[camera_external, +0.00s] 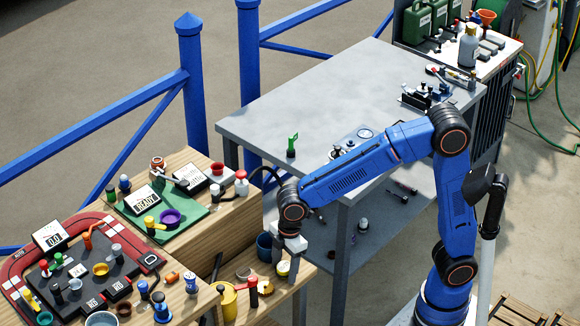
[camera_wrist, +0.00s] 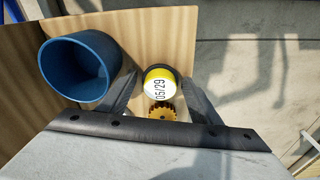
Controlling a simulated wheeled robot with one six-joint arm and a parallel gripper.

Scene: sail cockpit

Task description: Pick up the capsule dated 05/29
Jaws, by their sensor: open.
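The capsule dated 05/29 (camera_wrist: 160,84) has a white top with black print, a yellow band and a dark rim. In the wrist view it stands between my gripper's (camera_wrist: 160,105) two open fingers, apart from both as far as I can see. In the external view my gripper (camera_external: 282,262) points down over the low wooden shelf, and the yellow capsule (camera_external: 283,269) shows beside its fingers. Part of the capsule is hidden there by the fingers. How far the fingertips are above it is hard to tell.
A blue cup (camera_wrist: 80,68) stands close to the left of the left finger. A toothed orange-brown piece (camera_wrist: 161,112) lies just below the capsule in the wrist view. A yellow mug (camera_external: 228,298) and small items crowd the shelf's left.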

